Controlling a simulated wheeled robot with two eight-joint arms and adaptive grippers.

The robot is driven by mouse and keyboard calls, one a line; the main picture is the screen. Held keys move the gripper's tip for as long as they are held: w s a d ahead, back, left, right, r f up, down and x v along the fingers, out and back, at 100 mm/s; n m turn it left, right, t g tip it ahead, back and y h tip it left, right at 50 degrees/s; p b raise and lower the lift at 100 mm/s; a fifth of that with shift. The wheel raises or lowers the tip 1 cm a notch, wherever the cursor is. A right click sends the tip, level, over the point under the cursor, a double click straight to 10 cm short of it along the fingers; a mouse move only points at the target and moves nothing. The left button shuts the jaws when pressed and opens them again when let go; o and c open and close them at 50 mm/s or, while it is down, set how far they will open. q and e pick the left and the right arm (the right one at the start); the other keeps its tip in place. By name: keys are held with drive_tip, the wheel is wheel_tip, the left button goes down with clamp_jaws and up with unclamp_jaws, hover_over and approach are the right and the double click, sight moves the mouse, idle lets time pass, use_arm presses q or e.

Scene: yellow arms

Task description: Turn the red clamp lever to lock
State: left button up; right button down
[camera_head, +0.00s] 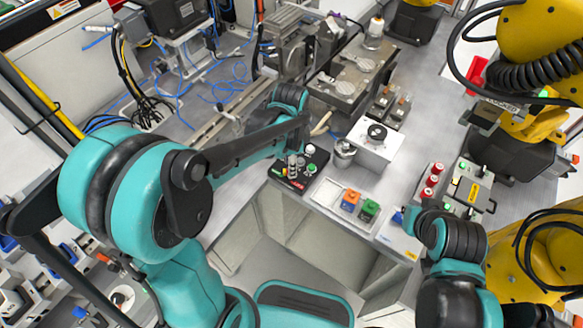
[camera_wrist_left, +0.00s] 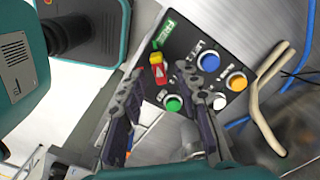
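A black control panel (camera_wrist_left: 207,70) fills the middle of the left wrist view, and in the head view the panel (camera_head: 318,160) sits at the bench's front edge. A red lever with a yellow part (camera_wrist_left: 157,70) is on it, near a green label. My left gripper (camera_wrist_left: 160,74) is open, its two fingers apart with the red lever showing between their tips; I cannot tell whether they touch it. In the head view my left gripper (camera_head: 294,164) is over the panel and hides the lever. My right arm is at the lower right; its fingers are not clearly visible.
Blue (camera_wrist_left: 208,61), orange (camera_wrist_left: 236,80), green (camera_wrist_left: 173,103) and white buttons sit close around the lever. Beige cables (camera_wrist_left: 262,105) run beside the panel. A white tray (camera_head: 325,194) with orange and green blocks and a metal cup (camera_head: 344,153) stand to the right.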

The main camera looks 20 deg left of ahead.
use_arm(q)
drive_tip(key=shift+f, duration=0.55)
drive_tip(key=shift+c, duration=0.3)
clamp_jaws()
